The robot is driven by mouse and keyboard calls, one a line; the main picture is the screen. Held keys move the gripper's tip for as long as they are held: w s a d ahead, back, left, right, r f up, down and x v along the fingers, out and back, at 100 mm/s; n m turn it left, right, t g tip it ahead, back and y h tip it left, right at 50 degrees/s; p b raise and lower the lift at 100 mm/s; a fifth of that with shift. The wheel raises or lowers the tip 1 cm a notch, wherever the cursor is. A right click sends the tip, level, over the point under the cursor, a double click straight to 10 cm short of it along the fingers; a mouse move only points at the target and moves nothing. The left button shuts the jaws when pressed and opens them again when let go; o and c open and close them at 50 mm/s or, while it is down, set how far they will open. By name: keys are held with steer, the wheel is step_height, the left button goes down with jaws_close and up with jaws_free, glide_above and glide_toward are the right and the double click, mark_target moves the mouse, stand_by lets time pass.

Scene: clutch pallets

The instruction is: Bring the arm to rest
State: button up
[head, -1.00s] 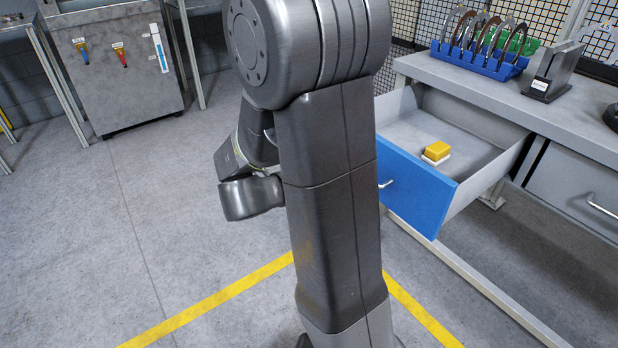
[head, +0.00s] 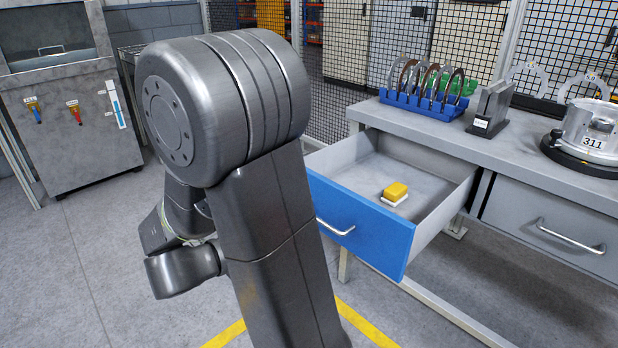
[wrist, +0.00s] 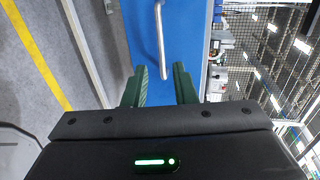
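My arm stands folded in the middle left of the head view, and its links hide my gripper there. In the wrist view my gripper (wrist: 160,88) shows two green fingers held apart with nothing between them. The blue drawer front (wrist: 190,30) and its metal handle (wrist: 160,40) lie beyond the fingertips; the handle's end shows in line with the gap, and I cannot tell the exact distance. In the head view the drawer (head: 365,222) is open, with a yellow and white block (head: 396,192) inside it.
The grey workbench (head: 545,155) carries a blue rack (head: 425,106) of rings, a dark stand (head: 491,108) and a round metal part marked 311 (head: 592,130). A shut drawer (head: 550,225) is at the right. A grey cabinet (head: 75,125) stands at the left. Floor between is clear.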

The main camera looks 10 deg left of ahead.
steer(key=b+x, duration=0.2)
steer(key=x, duration=1.2)
steer(key=shift+s+a+r, duration=0.1)
steer(key=shift+a+r, duration=0.05)
